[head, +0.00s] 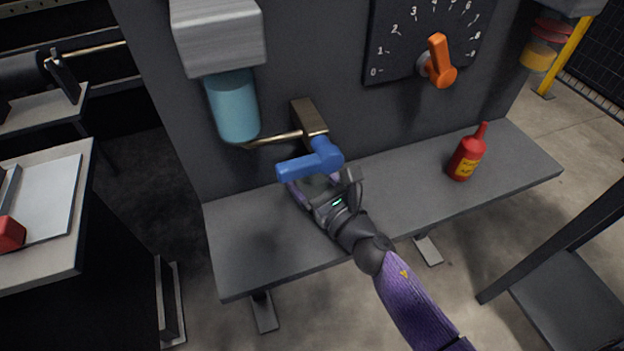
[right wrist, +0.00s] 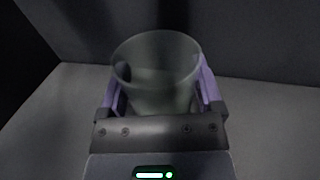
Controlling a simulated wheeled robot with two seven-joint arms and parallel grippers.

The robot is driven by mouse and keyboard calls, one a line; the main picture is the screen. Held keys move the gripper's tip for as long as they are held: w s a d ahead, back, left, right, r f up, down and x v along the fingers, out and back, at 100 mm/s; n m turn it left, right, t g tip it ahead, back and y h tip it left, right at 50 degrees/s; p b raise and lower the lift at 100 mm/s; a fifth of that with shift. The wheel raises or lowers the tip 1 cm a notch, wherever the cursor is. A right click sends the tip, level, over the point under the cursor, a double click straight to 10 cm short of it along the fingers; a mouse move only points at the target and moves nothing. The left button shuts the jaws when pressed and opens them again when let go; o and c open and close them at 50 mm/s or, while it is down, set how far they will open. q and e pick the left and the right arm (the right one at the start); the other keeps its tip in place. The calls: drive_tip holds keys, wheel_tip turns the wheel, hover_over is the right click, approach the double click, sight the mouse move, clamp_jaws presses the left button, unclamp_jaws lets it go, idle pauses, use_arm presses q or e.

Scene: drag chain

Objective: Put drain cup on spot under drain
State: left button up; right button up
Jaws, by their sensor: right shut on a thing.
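The clear drain cup (right wrist: 158,75) is upright between the purple fingers of my right gripper (right wrist: 155,95) in the right wrist view. In the head view my right gripper (head: 312,190) reaches over the grey bench shelf (head: 260,240), below the blue valve handle (head: 310,162) and the brass drain pipe (head: 275,138). The handle and my gripper hide most of the cup there. I cannot tell whether the cup touches the shelf. The spot under the drain is not clearly visible. My left gripper is not in view.
A teal filter bowl (head: 233,105) hangs left of the pipe. A red bottle (head: 467,155) stands on the shelf's right part. An orange knob (head: 438,62) sticks out from the numbered dial (head: 400,30). The shelf between my gripper and the bottle is clear.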

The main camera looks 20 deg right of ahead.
drive_tip(key=o, duration=1)
drive_tip(key=shift+f, duration=0.1)
drive_tip(key=shift+r, duration=0.3)
drive_tip(key=v, duration=1.2)
drive_tip(key=shift+f, duration=0.1)
